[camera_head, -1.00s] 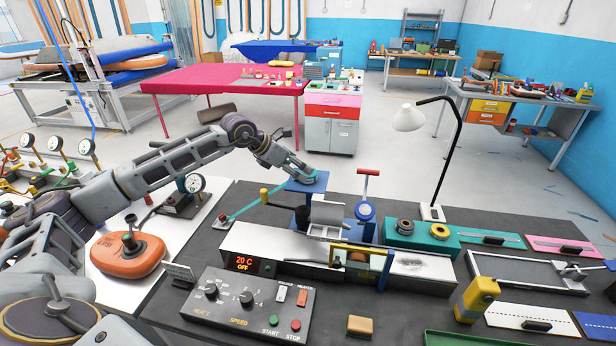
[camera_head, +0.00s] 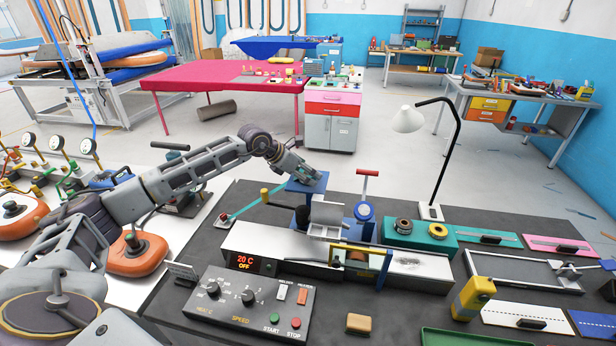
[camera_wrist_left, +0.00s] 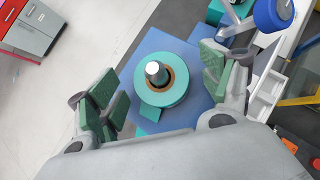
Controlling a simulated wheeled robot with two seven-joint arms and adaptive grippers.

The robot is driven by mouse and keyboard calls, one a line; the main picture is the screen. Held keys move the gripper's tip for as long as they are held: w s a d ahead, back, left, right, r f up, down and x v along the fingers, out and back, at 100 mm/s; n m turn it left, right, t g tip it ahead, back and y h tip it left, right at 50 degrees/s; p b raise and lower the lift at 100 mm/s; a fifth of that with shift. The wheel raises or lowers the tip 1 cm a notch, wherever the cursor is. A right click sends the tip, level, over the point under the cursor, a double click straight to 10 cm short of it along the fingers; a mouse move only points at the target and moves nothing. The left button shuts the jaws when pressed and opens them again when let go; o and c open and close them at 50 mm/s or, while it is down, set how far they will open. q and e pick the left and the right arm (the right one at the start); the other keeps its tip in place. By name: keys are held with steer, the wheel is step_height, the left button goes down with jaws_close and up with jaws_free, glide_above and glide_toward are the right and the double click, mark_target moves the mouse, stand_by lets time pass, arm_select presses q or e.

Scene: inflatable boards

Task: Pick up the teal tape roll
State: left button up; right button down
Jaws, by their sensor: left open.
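The teal tape roll (camera_wrist_left: 178,93) lies on a blue square plate (camera_wrist_left: 158,47) in the left wrist view, around a light upright peg (camera_wrist_left: 155,72). A brown core shows inside it. My left gripper (camera_wrist_left: 166,93) is open, with one green-padded finger on each side of the roll and a gap on both sides. In the head view my left gripper (camera_head: 308,177) is over the blue plate (camera_head: 306,187) and hides the roll. My right gripper is not in view.
A teal block with rings (camera_head: 404,232) and a white lamp (camera_head: 408,119) are farther right. The control box (camera_head: 247,304) is in front.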

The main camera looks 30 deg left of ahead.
arm_select(q)
steer(key=shift+c, duration=0.4)
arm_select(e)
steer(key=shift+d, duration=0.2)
arm_select(q)
steer(key=c, duration=1)
steer(key=shift+c, duration=0.2)
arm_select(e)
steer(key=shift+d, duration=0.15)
arm_select(q)
steer(key=shift+r, duration=0.1)
steer(key=shift+r, duration=0.75)
step_height(320, 180, up, 8)
steer(key=shift+f+b, duration=0.25)
steer(key=shift+b, duration=0.5)
steer(key=shift+r, duration=0.45)
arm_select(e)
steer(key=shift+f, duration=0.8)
